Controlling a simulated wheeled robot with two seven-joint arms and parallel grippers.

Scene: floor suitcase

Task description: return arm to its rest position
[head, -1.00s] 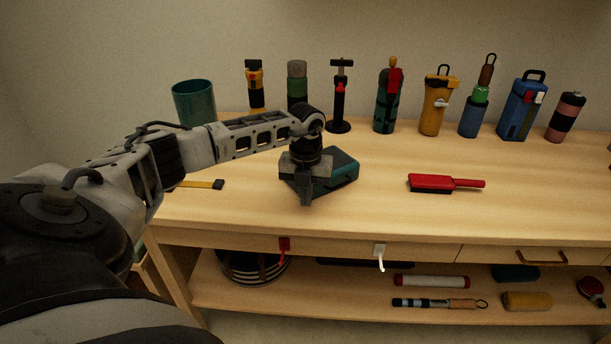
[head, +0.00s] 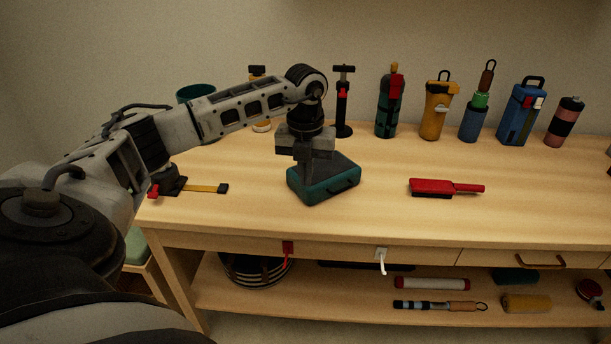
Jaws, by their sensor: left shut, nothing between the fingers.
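My left arm (head: 225,110) reaches in from the left over the wooden table. My left gripper (head: 300,168) points down, with its fingers shut and empty. It is above the teal case (head: 332,188) and covers part of the case's top from this view. I cannot tell how large the gap between fingertips and case is. The case lies flat on the table with its handle side facing me. My right gripper is not in view.
A row of bottles and tools, including a blue bottle (head: 520,112), stands along the table's back. A red brush (head: 445,187) lies to the right, and a yellow-and-black tool (head: 205,188) lies left. The table front is mostly clear. A lower shelf (head: 360,292) holds more items.

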